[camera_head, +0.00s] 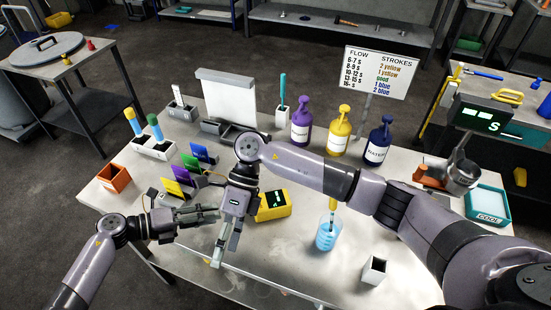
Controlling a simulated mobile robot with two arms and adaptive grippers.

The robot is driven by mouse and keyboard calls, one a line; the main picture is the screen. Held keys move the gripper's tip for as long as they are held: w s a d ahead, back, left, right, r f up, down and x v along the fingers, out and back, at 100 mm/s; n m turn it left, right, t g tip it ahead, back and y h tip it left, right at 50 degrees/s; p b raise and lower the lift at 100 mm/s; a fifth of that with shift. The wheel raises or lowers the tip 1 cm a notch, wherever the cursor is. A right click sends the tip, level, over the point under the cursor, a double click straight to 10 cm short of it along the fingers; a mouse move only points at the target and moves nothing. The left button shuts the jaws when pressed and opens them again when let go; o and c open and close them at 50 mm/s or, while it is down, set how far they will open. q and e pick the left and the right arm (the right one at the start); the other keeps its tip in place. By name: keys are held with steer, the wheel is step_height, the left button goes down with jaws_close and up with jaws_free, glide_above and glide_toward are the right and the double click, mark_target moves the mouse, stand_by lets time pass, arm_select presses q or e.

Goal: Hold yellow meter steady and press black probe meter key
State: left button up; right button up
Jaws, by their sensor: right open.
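The yellow meter (270,212) sits on the table in the middle, with green digits on its dark display. I cannot make out its black probe key. My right gripper (226,246) is open, points down and is just left of the meter, with no contact visible. My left gripper (205,214) reaches in from the left, further left of the meter; its fingers lie close together and I cannot tell whether they are shut. A yellow-topped stick (333,204) stands in a beaker of blue liquid (326,238) right of the meter.
Purple (301,128), yellow (338,137) and dark blue (376,148) pump bottles stand behind my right arm. Coloured cards (183,175) and an orange box (114,178) are at left. A small white container (374,270) is front right. A flow sign (379,73) stands behind.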

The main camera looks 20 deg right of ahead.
steer(key=w+d+r+n+t+h, duration=0.2)
steer(key=w+d+n+t+h, duration=0.15)
steer(key=w+d, duration=0.4)
step_height(320, 180, up, 6)
steer(key=f+n+t+h, duration=0.1)
steer(key=t+h, duration=0.2)
steer(key=t, duration=0.1)
glide_above(275, 198)
step_height(275, 198, down, 17)
steer(key=shift+s+r, duration=0.1)
steer(key=shift+r, duration=0.05)
steer(key=shift+c, duration=0.6)
steer(key=c, duration=1.3)
stand_by(3.3)
